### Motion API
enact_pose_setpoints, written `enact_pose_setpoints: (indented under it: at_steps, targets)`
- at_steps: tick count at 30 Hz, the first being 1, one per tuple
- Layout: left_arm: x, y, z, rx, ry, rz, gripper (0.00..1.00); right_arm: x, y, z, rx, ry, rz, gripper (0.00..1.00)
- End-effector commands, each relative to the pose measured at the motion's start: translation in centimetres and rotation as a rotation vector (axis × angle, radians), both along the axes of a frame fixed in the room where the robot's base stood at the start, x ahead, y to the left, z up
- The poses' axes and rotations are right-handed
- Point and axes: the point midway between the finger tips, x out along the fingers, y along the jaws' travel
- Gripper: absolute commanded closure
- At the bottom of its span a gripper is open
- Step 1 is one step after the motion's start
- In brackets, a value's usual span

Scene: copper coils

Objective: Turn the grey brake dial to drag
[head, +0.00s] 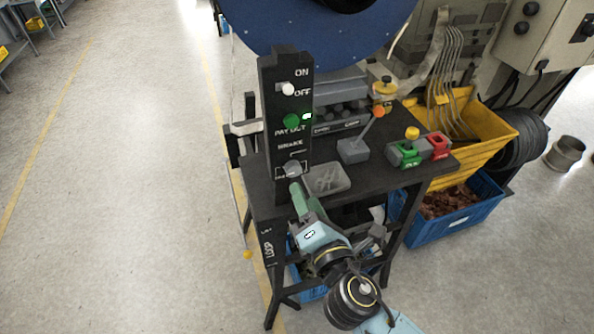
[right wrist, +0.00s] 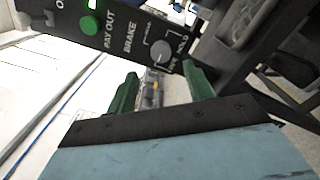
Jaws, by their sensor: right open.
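The grey brake dial (head: 292,170) sits low on the upright black control panel (head: 280,122), below the word BRAKE. In the right wrist view the round dial (right wrist: 160,51) lies just beyond and between the fingertips, with lettering around it; HOLD is readable on its right. A short pale mark shows on its lower face, but its exact setting is hard to read. My right gripper (head: 297,187) has green fingers and reaches up to just below the dial. In the right wrist view the gripper (right wrist: 160,76) is open and empty, its fingers apart. My left gripper is out of view.
Above the dial are a green PAY OUT button (head: 292,121) and a white ON/OFF switch (head: 288,89). A grey dish (head: 327,179) and an orange-tipped lever (head: 354,149) stand to the right on the black bench.

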Motion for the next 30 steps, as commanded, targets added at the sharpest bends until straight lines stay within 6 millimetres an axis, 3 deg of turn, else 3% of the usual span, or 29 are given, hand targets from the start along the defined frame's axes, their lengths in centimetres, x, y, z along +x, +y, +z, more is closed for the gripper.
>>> enact_pose_setpoints:
  at_steps: [3,9,14,23,30]
  targets:
    - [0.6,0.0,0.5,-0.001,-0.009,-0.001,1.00,2.6,0.8,0.2,-0.001,-0.001,-0.002,0.48]
    - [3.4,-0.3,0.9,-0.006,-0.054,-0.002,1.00,5.4,1.7,0.0,0.000,-0.001,-0.001,0.48]
    - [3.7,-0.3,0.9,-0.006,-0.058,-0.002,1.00,6.4,2.0,0.0,0.000,0.000,-0.001,0.48]
    - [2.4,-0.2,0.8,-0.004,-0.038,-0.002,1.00,6.5,2.1,0.0,-0.001,0.002,-0.001,0.48]
    - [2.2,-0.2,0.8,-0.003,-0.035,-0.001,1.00,6.5,2.1,-0.1,-0.001,0.002,-0.001,0.78]
